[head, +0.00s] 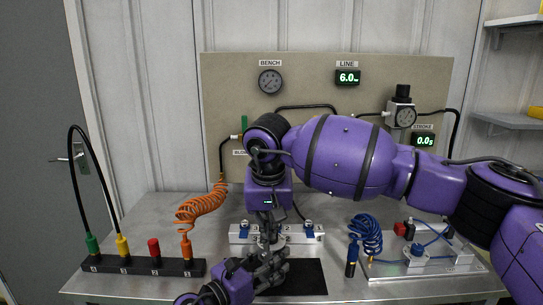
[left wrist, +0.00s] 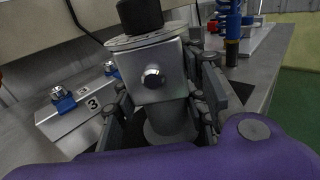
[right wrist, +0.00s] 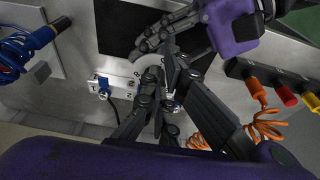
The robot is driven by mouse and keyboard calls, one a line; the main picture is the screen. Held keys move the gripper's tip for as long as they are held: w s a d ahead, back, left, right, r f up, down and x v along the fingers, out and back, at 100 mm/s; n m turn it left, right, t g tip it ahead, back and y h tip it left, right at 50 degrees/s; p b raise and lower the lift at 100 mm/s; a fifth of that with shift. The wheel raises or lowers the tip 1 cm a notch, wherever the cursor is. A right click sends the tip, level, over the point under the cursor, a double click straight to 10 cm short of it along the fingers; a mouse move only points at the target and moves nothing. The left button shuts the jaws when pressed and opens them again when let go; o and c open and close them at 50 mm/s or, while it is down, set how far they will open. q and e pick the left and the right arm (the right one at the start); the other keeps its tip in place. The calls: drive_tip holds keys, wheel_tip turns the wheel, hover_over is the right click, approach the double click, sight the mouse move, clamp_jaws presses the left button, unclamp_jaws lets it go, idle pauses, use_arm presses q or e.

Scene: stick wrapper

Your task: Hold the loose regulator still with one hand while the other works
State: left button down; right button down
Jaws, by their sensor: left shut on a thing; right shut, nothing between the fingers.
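The loose regulator shows in the left wrist view as a grey block (left wrist: 152,72) with a black knob (left wrist: 140,14), a dial edge-on and a grey bowl below. It stands roughly upright between the fingers of my left gripper (left wrist: 165,115), which is shut on it. In the head view my left gripper (head: 268,266) is low at centre, over the black mat (head: 305,278), and the regulator is mostly hidden. My right gripper (head: 268,232) points down just above it, shut and empty. In the right wrist view its fingers (right wrist: 160,80) overlap the regulator's pale dial; contact cannot be told.
A white manifold (head: 308,232) with blue fittings lies behind the grippers. A black socket block (head: 140,268) with coloured plugs and an orange coil stand left. A blue coiled hose (head: 366,234) and a fixture plate (head: 430,268) lie right. The board (head: 225,80) stands behind.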

drive_tip(key=shift+w+v, duration=0.25)
drive_tip(key=shift+v, duration=0.8)
drive_tip(key=shift+w+v, duration=0.25)
drive_tip(key=shift+v, duration=0.8)
drive_tip(key=shift+r, duration=0.15)
drive_tip(key=shift+d+f, duration=0.15)
drive_tip(key=shift+f, duration=1.4)
drive_tip(key=shift+d+f, duration=0.15)
drive_tip(key=shift+f, duration=1.4)
drive_tip(key=shift+w+d+f, duration=0.1)
drive_tip(key=shift+w+f, duration=0.05)
drive_tip(key=shift+w, duration=0.25)
